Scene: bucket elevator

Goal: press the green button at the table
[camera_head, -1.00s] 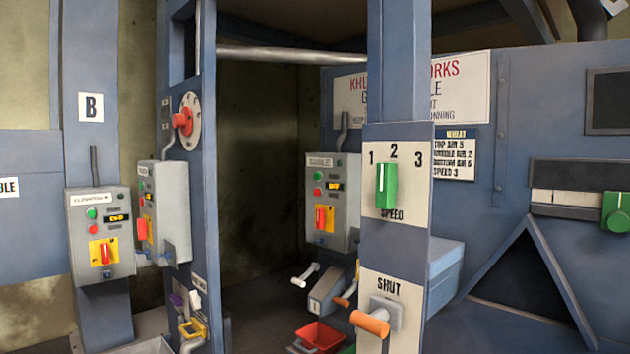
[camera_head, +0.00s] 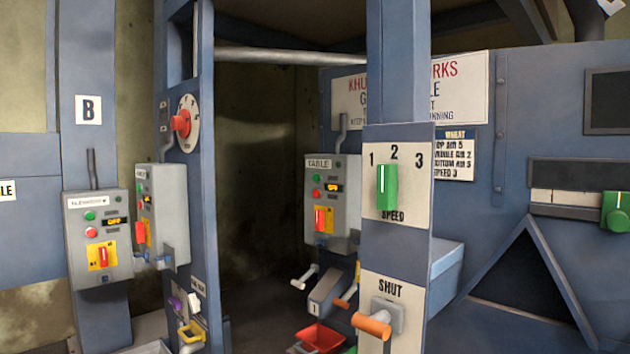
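The grey control box labelled TABLE (camera_head: 344,207) hangs in the recess, just left of the blue post with the speed plate. Its small green button (camera_head: 318,177) is near the top left, above a small red button (camera_head: 317,192). To their right is a dark display with yellow letters that seem to read OFF. Lower down, a red switch handle (camera_head: 320,219) points upright on a yellow plate. Neither of my grippers is in view.
The blue speed post (camera_head: 396,235) carries a green knob (camera_head: 387,187) and an orange-handled SHUT lever (camera_head: 372,325). The elevator box (camera_head: 98,240) and another grey box (camera_head: 163,218) are at left. A red tray (camera_head: 320,337) lies below. The recess between the posts looks open.

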